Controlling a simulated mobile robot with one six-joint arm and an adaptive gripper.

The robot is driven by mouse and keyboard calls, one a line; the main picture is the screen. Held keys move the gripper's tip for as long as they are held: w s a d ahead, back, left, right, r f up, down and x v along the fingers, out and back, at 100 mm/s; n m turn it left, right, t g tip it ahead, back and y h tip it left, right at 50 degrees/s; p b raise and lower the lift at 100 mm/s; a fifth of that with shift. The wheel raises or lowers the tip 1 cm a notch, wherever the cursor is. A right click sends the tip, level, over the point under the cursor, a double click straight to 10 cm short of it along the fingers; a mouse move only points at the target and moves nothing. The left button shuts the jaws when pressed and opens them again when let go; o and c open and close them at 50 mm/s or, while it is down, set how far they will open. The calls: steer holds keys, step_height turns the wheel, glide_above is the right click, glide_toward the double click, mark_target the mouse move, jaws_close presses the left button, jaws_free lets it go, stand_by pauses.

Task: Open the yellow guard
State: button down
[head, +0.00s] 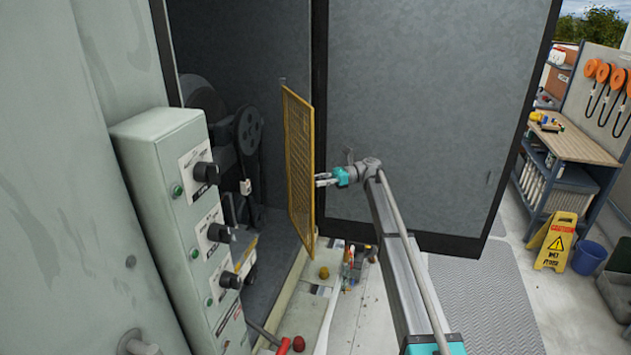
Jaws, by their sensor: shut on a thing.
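The yellow guard (299,165) is a mesh panel in a yellow frame. It stands upright in the head view, seen at a steep angle, swung out from the dark opening of the grey cabinet. Pulleys (247,130) and a belt show in the opening to its left. My gripper (322,180) is at the guard's right-hand edge, about mid-height, and is shut on the guard. The fingertips are small in the view, so the exact grip point is hard to make out.
A control box (185,220) with black knobs stands at the left. A large grey cabinet door (415,110) is behind my arm. Small items lie on the ledge (308,310) below the guard. A yellow wet-floor sign (555,242), blue bucket (589,256) and workbench (575,145) are at the right.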

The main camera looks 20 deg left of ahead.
steer(key=shift+s+a, duration=0.1)
steer(key=shift+c, duration=1.9)
jaws_free()
steer(key=shift+s, duration=0.1)
steer(key=v, duration=0.7)
steer(key=shift+w, duration=0.25)
